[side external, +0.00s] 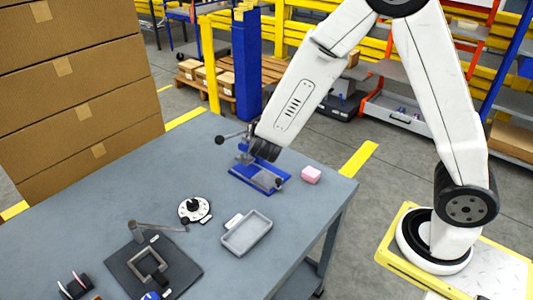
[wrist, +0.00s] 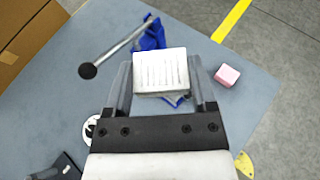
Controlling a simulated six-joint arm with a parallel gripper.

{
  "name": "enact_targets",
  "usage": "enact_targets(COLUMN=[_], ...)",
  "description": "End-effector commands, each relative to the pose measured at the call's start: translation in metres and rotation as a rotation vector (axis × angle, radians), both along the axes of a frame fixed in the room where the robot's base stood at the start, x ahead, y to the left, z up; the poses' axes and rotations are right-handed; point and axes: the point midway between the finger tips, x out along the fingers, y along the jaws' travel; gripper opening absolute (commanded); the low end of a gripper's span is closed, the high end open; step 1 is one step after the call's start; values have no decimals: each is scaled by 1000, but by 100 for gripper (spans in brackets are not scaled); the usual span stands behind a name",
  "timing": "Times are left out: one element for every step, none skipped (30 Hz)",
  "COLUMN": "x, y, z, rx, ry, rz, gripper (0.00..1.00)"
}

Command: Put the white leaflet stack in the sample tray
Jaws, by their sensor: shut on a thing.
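The white leaflet stack (wrist: 160,68), a pale block with thin lines on its face, sits between the two fingers of my gripper (wrist: 160,82) in the wrist view. The gripper is shut on it, above the blue lever fixture (wrist: 150,36). In the side view the arm's end hides the fingers, and I cannot clearly make out the stack there. The sample tray appears to be the shallow grey tray (side external: 247,234) on the table, nearer the camera than the fixture. Its floor looks empty, and a small white tab is at its back left edge.
The fixture (side external: 258,177) has a lever with a black knob (side external: 220,140) sticking out left. A pink block (side external: 311,174) lies right of it. A white dial (side external: 195,209) and a dark plate with a square frame (side external: 151,265) lie left of the tray. Cartons (side external: 80,90) stand behind left.

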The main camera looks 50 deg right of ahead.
Motion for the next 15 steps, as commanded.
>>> enact_targets(x=[-4, -7, -12, -15, -19, -24, -28, -32, -38, -43, -47, -53, -58, -63, -69], y=[-3, -5, -8, -10, -12, -14, -16, -17, -19, -20, -21, -22, -23, -24, -24], z=[-10, -15, -21, -25, -30, -36, -41, -45, -51, -55, -59, -64, -68, -71, -76], rx=[-2, -3, -3, -2, -3, -3, -2, -3, -3, -3, -3, -3, -3, -3, -3], ry=[6, 5, 4, 3, 5, 4, 3, 3, 4, 3, 3, 3, 2, 3, 2], rz=[-53, -86, -132, -166, -199, -245, -279, -312, -356, -390, -421, -464, -494, -522, -558], gripper=[16, 16, 16, 16, 16, 16, 16, 16, 16, 16, 16, 16, 16, 16, 16])
